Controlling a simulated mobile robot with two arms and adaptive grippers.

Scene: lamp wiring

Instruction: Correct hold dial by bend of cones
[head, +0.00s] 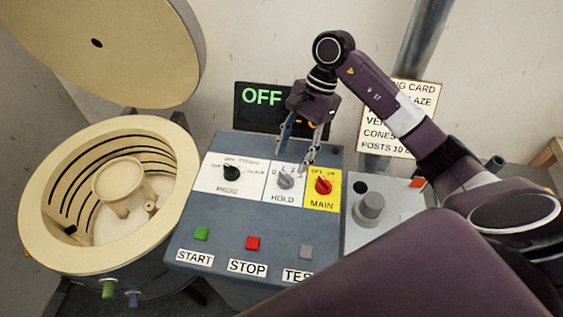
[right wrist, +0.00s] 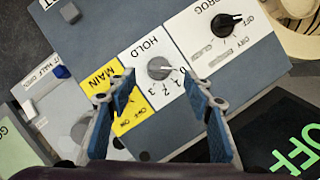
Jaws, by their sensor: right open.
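The grey HOLD dial (head: 286,181) sits on a white plate in the middle of the control panel. My right gripper (head: 298,163) is open just above it, with its fingers pointing down. In the right wrist view the HOLD dial (right wrist: 159,68) lies between and beyond the fingertips of my right gripper (right wrist: 160,80), with no contact visible. The dial's white mark points to the right there, seemingly near the 0. My left gripper is out of view.
The black PROG dial (head: 231,172) and red MAIN dial (head: 323,186) flank HOLD closely. START, STOP and TEST buttons sit below. A display (head: 262,97) reads OFF. My right arm partly covers a firing card (head: 375,145). A grey knob (head: 370,206) stands at right.

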